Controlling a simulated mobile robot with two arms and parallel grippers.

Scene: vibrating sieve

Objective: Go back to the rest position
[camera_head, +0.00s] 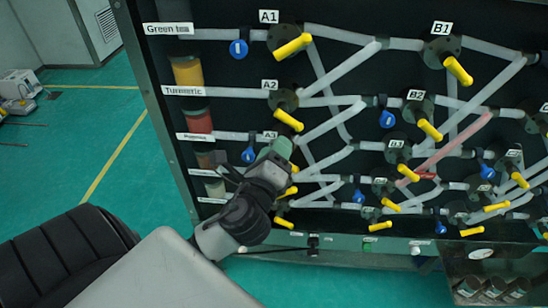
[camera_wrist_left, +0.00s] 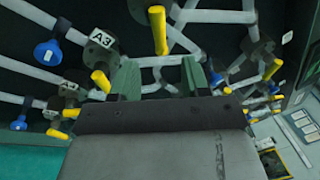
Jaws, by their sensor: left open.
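My left gripper (camera_head: 254,160) is in front of the lower left part of the dark valve panel (camera_head: 352,18), near the A3 label (camera_head: 270,135). In the left wrist view its two green fingers (camera_wrist_left: 160,78) are apart with nothing held between them. A yellow valve handle (camera_wrist_left: 158,30) shows beyond the gap, and another yellow handle (camera_wrist_left: 101,80) is close to the left finger. Whether a finger touches a handle I cannot tell. The gripper and wrist hide part of the panel's lower left. My right gripper is not in view.
The panel carries pale pipes, several yellow handles such as the one at A1 (camera_head: 293,46), and blue tags (camera_head: 238,49). Containers with yellow (camera_head: 187,72) and red (camera_head: 198,122) contents line its left side. A shelf with jars (camera_head: 470,286) is at lower right.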

